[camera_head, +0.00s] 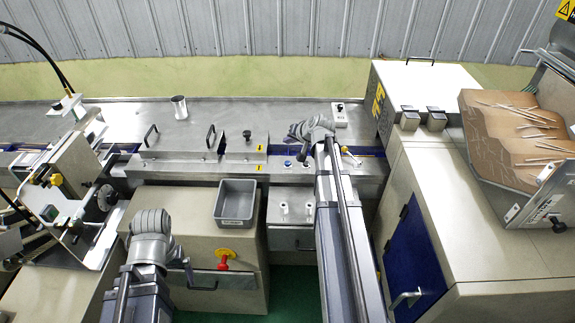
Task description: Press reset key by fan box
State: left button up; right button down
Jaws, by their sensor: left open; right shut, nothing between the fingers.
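A small white box (340,114) with a dark knob on top stands at the back of the metal deck; I cannot tell whether it is the fan box. I cannot make out which key is reset. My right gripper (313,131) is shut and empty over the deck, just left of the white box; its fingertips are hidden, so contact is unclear. My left gripper (151,224) is open, low in front of the beige cabinet, its fingers mostly hidden.
A grey bin (236,202) stands between my arms. A red knob (223,260) is on the cabinet front. A beige machine (440,195) with a tray of sticks (525,135) stands at right. A control unit (75,190) is at left. The back deck is mostly clear.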

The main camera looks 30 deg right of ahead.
notch_tip(320, 180, down, 8)
jog(key=b, duration=0.7)
jog(key=shift+r, duration=0.2)
dwell(1.4)
jog(key=shift+f+b, duration=0.35)
jog(key=shift+f, duration=0.05)
jog(key=shift+f+b, duration=0.45)
jog(key=shift+f, duration=0.05)
dwell(0.6)
jog(key=shift+r, duration=0.15)
jog(key=shift+r+p, duration=0.8)
jog(key=shift+p, duration=0.1)
notch_tip(320, 180, up, 5)
jog(key=p, duration=0.5)
